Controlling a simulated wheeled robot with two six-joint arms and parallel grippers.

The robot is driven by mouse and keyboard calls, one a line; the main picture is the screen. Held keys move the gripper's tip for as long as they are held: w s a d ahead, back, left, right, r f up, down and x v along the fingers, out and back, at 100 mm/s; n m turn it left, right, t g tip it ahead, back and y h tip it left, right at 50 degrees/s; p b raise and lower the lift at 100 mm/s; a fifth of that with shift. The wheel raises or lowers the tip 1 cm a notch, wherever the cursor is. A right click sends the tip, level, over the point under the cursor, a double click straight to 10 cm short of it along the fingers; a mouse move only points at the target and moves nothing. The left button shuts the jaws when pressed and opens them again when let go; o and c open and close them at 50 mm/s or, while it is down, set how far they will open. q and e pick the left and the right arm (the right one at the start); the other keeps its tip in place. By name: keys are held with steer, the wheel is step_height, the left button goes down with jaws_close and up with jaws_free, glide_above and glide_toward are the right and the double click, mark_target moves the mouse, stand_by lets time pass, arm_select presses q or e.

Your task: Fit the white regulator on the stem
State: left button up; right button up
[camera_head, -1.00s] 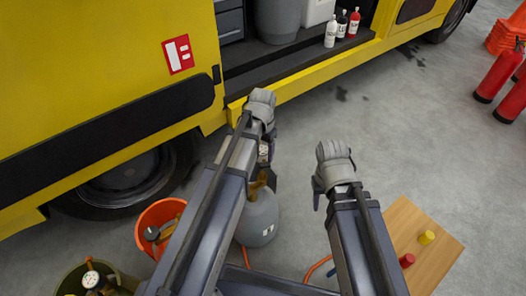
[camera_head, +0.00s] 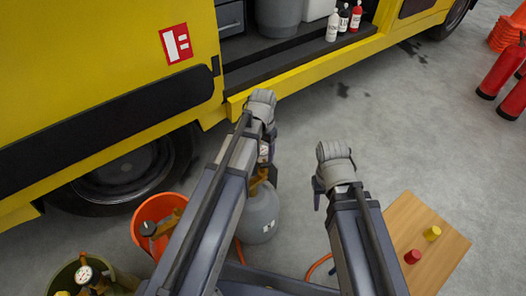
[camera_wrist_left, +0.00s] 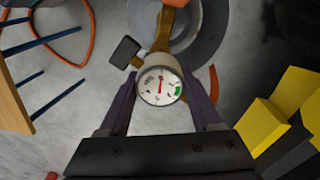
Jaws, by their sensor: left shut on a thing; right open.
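The white regulator (camera_wrist_left: 160,82) has a round dial gauge and a dark block at its left. My left gripper (camera_wrist_left: 160,92) is shut on it; only a sliver of the regulator (camera_head: 264,153) shows in the head view beside the arm. The brass stem (camera_wrist_left: 168,28) rises from the grey cylinder (camera_head: 260,216) and shows behind the regulator in the left wrist view. I cannot tell whether regulator and stem touch. In the head view my left gripper (camera_head: 265,160) is above the cylinder, mostly hidden by its arm. My right gripper (camera_head: 317,195) is open, to the cylinder's right.
An orange bucket (camera_head: 136,235) and a green bucket (camera_head: 58,280) with fittings stand at lower left. A wooden table (camera_head: 400,225) with yellow and red caps is at right. The yellow truck (camera_head: 90,60) fills the back left. An orange hose (camera_head: 318,266) lies on the open floor.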

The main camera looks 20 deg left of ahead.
arm_select(q)
steer(key=shift+f+b, duration=0.7)
stand_by(1.2)
steer(key=shift+f+b, duration=0.3)
steer(key=shift+b, duration=0.05)
steer(key=shift+f+b, duration=1.2)
steer(key=shift+f, duration=0.05)
stand_by(0.8)
steer(key=o, duration=1.5)
